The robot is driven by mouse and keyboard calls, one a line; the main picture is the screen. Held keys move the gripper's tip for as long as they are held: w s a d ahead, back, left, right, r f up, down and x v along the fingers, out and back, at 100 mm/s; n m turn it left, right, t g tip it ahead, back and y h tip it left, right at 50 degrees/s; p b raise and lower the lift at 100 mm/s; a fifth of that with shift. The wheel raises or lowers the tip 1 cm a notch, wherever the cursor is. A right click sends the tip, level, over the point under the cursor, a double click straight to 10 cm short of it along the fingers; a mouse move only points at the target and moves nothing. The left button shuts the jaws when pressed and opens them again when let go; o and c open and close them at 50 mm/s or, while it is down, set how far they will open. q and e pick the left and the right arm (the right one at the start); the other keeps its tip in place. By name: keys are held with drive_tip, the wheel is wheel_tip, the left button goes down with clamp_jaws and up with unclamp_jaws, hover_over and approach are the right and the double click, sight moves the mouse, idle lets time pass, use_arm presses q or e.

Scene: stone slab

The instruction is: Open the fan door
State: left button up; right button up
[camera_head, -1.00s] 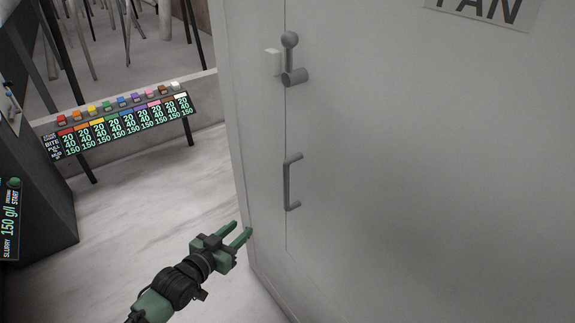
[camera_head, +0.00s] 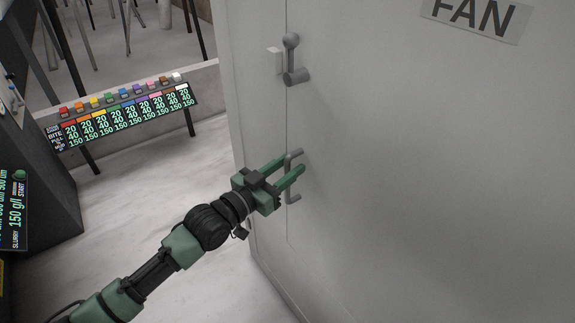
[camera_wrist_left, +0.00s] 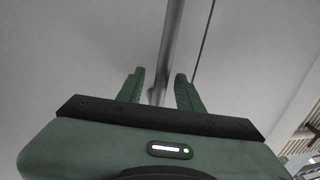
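The fan door (camera_head: 400,170) is a large grey panel with a FAN sign (camera_head: 474,17) at its top; it looks shut. A grey bar handle (camera_head: 289,190) stands upright near its left edge. A lever latch (camera_head: 293,60) sits above the handle. My left gripper (camera_head: 294,164) is open at the handle, with its fingers on either side of the bar. In the left wrist view the handle bar (camera_wrist_left: 171,45) runs between the two open green fingers (camera_wrist_left: 160,88), with gaps visible. I cannot tell whether either finger touches it. My right gripper is not in view.
A panel with coloured buttons and numbers (camera_head: 125,117) stands at the left by a low wall. A dark cabinet with a slurry display (camera_head: 14,215) is at the far left. Pale floor (camera_head: 150,205) lies clear between them and the door.

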use_arm(q)
drive_tip(key=shift+c, duration=0.4)
clamp_jaws()
idle(1.1)
